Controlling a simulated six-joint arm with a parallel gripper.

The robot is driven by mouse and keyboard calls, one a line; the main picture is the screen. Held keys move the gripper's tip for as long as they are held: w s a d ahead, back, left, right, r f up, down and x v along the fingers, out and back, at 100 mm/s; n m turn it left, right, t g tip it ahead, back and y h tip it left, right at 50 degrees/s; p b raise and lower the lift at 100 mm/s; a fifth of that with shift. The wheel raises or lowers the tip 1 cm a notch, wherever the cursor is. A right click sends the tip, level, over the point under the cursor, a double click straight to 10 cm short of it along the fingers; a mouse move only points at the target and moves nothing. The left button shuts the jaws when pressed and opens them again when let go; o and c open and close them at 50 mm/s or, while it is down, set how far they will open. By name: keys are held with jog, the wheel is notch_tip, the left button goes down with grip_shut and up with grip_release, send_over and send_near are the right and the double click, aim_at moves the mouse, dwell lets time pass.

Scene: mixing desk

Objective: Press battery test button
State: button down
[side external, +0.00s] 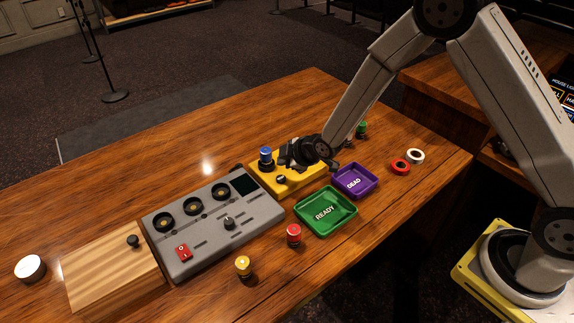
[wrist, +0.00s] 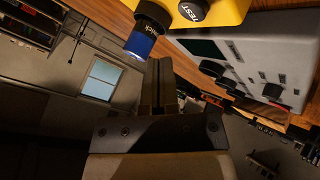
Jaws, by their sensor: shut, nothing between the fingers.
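The yellow battery tester (side external: 290,187) sits on the wooden desk, behind the trays and right of the grey mixer. A blue battery (side external: 265,157) stands upright at its left end; it also shows in the wrist view (wrist: 143,40). My gripper (side external: 287,155) is shut and empty, low over the tester, just right of the battery. In the wrist view its fingertips (wrist: 160,66) are apart from the button.
The grey mixer (side external: 190,250) stands left of the tester. A green READY tray (side external: 345,230) and a purple DEAD tray (side external: 371,190) lie in front. Red (side external: 294,235), yellow (side external: 243,267) and green (side external: 362,129) batteries stand loose.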

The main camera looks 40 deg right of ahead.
aim_at(284, 179)
jog(key=shift+f, duration=1.6)
jog(key=shift+f, duration=0.8)
dwell(2.0)
jog(key=shift+r, duration=0.8)
jog(key=shift+r, duration=0.1)
jog(key=shift+r, duration=2.45)
